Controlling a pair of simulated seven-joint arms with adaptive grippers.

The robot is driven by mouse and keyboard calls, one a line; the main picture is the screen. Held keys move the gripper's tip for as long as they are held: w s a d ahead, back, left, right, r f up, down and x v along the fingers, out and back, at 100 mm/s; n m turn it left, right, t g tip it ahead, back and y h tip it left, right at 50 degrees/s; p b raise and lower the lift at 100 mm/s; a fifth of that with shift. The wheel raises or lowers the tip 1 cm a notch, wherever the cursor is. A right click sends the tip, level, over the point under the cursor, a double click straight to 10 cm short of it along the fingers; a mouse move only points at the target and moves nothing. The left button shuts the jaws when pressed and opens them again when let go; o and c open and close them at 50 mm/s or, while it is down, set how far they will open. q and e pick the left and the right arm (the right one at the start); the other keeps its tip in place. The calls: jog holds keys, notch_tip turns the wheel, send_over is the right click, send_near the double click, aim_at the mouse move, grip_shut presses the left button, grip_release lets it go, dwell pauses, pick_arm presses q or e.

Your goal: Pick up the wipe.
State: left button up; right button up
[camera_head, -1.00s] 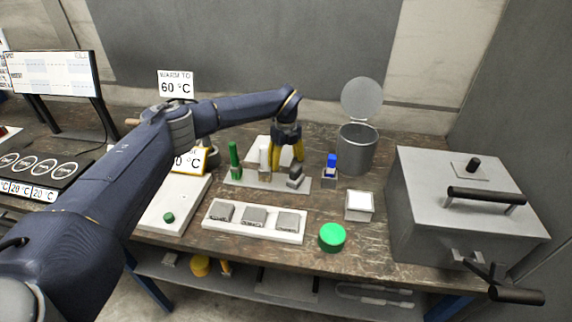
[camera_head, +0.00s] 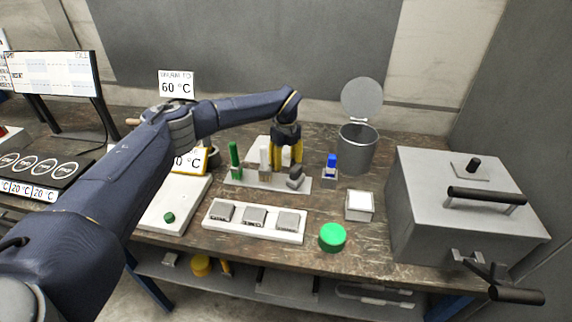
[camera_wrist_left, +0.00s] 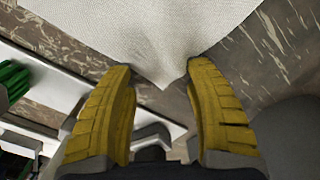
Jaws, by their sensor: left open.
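The wipe is a white, textured cloth (camera_wrist_left: 150,30) that fills the top middle of the left wrist view, with one corner pointing down between my fingers. In the head view a small pale part of it (camera_head: 259,143) shows behind the rack, partly hidden by my gripper. My left gripper (camera_head: 287,163) has yellow fingers and hangs just above the rack's back edge. In the left wrist view the gripper (camera_wrist_left: 160,68) is open, its fingertips on either side of the wipe's corner. Whether they touch the cloth is unclear. My right gripper is not seen.
A grey rack (camera_head: 240,182) with a green marker (camera_head: 234,155) and a white one stands in front of the wipe. A blue-topped item (camera_head: 331,163) and an open metal bin (camera_head: 357,150) are to the right. A large grey box (camera_head: 450,215) fills the right side.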

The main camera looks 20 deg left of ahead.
pick_arm(q)
jog(key=shift+d, duration=0.1)
grip_shut()
dwell(0.4)
notch_tip(320, 180, up, 12)
dwell(0.7)
notch_tip(320, 180, up, 18)
dwell(0.9)
